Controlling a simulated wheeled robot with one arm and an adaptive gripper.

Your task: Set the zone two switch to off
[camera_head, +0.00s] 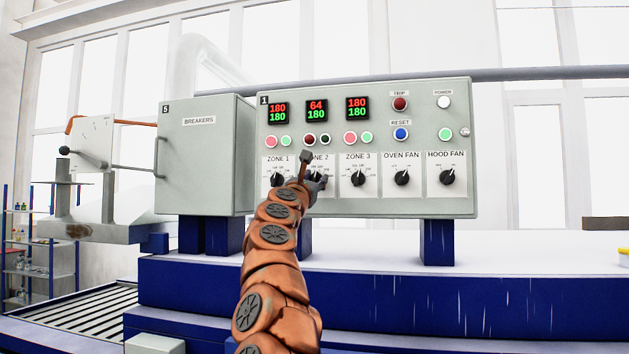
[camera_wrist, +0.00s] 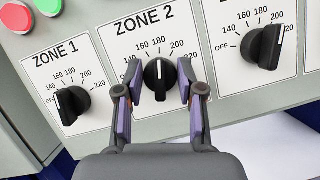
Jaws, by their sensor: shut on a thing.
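The zone two switch (camera_wrist: 158,75) is a black knob with a white pointer line, on the white ZONE 2 plate. In the wrist view its pointer points up, around the 160 to 180 marks. My gripper (camera_wrist: 160,86) is shut on this knob, one finger on each side. The OFF mark of zone two is hidden, seemingly behind the left finger. In the head view my gripper (camera_head: 316,184) is at the panel (camera_head: 430,120), and my arm covers part of the zone two plate. The zone two display (camera_head: 317,111) reads 64 over 180.
The zone one knob (camera_wrist: 71,104) is close on the left, its pointer toward OFF. The zone three knob (camera_wrist: 266,46) is close on the right. Oven fan (camera_head: 402,177) and hood fan (camera_head: 447,177) knobs are farther right. A breakers cabinet (camera_head: 205,155) stands left of the panel.

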